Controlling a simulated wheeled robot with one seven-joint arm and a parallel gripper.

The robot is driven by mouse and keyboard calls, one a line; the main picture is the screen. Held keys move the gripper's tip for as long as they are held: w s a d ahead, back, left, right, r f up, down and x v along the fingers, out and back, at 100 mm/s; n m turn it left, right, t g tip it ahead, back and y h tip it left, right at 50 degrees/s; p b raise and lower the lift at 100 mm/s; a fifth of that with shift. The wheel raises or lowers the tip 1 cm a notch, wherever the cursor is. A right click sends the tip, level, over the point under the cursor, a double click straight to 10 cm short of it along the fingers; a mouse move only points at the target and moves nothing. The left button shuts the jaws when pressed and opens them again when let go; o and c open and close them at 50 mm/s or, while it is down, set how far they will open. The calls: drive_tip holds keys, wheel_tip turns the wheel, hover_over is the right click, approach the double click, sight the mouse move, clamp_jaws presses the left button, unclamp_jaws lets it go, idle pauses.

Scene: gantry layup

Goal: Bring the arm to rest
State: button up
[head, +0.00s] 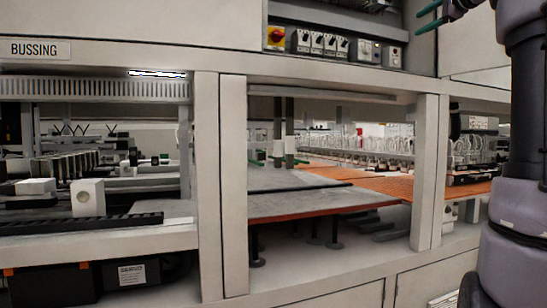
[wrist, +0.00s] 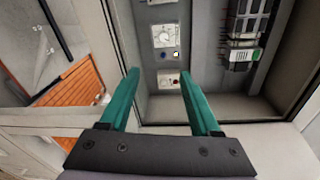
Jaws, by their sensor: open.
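My gripper (wrist: 160,100) is open and empty in the wrist view, its two green fingers apart with nothing between them. Beyond the fingers is the recessed control cabinet, with a grey panel (wrist: 164,40) of dials and buttons. In the head view the green fingertips (head: 429,17) show at the top right edge, high up and clear of the machine front. My dark and grey arm runs down the right side of that view and hides part of the machine behind it.
A gantry machine stands ahead with pale posts (head: 221,180). Its middle bay holds a grey table (head: 290,203) with an orange edge. A "BUSSING" sign (head: 35,49) is at the upper left.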

drive_tip(key=s+a+f+n+g, duration=0.3)
drive_tip(key=s+a+f, duration=0.3)
drive_tip(key=f, duration=0.4)
drive_tip(key=s+a+f+n+g+h, duration=0.1)
drive_tip(key=s+a+f+n+g, duration=0.1)
drive_tip(key=s+a+f, duration=0.6)
drive_tip(key=s+a+f+n+g, duration=0.25)
drive_tip(key=a+f, duration=0.35)
drive_tip(key=f, duration=0.6)
drive_tip(key=s+a+f+n+g+h, duration=0.1)
drive_tip(key=s+f+n, duration=0.4)
drive_tip(key=s+f, duration=0.5)
wheel_tip(320, 180, down, 4)
drive_tip(key=shift+a+f+g+h, duration=0.1)
drive_tip(key=shift+a+g+h, duration=0.05)
drive_tip(key=shift+g+h, duration=0.3)
drive_tip(key=shift+w, duration=0.1)
